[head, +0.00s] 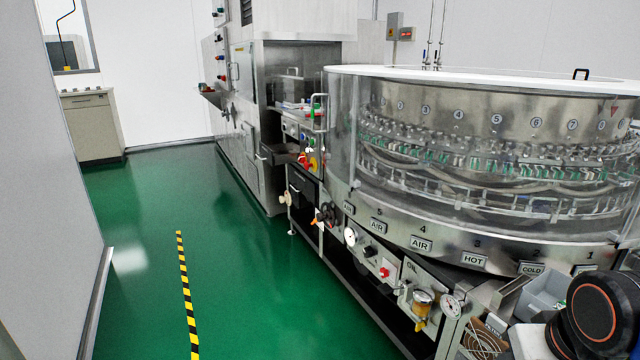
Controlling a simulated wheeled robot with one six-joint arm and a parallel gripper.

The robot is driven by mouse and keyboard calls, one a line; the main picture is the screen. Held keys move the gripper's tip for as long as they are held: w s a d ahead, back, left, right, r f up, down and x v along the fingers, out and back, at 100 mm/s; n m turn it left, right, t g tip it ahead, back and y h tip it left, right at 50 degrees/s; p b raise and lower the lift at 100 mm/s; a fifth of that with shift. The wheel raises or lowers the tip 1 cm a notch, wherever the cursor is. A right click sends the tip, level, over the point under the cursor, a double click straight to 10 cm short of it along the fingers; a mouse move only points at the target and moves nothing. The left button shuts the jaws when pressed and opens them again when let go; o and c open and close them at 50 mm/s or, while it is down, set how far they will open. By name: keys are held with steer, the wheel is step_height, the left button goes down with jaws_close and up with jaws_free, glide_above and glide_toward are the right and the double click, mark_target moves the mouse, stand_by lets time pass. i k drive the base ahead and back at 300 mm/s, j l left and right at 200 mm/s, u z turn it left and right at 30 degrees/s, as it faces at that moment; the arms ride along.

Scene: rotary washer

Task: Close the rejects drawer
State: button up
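No readable label marks the rejects drawer, so I cannot tell for sure which one it is. My arm (598,312), dark with an orange ring, covers part of that corner. My gripper is not in view.
The round glass-walled rotary washer (490,150) fills the right, with knobs, valves and a gauge (451,306) along its lower front. Green floor (150,270) is clear on the left, with a striped tape line (187,295). A grey wall panel (40,200) stands at far left.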

mark_target(289, 152)
steer(key=i+j, duration=0.2)
steer(key=j, duration=0.2)
steer(key=i+j, duration=0.2)
steer(key=j, duration=0.2)
steer(key=i+j, duration=0.15)
steer(key=j, duration=0.3)
steer(key=i+j, duration=0.2)
steer(key=j, duration=0.2)
steer(key=i+j, duration=0.2)
steer(key=j, duration=0.2)
steer(key=i+j, duration=0.4)
steer(key=i, duration=0.15)
steer(key=i+j, duration=0.4)
steer(key=i, duration=0.15)
steer(key=i+j+u, duration=0.1)
steer(key=i+j, duration=0.3)
steer(key=i, duration=0.2)
